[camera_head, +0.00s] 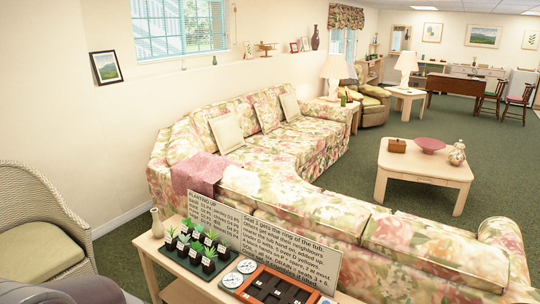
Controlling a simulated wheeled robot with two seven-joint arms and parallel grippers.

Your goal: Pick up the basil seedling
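Several small green seedlings in black pots with white labels (197,246) stand close together on a dark tray (222,266), on the wooden table (150,247) at the bottom of the head view. The labels are too small to read, so I cannot tell which seedling is the basil. Neither gripper shows in the head view. A brown-orange box with dark compartments (262,271) stands to the right of the seedlings, partly cut off by the bottom edge.
A small beige vase (156,222) is at the table's left end. The floral sofa (350,222) is behind; a wicker chair (40,225) is left.

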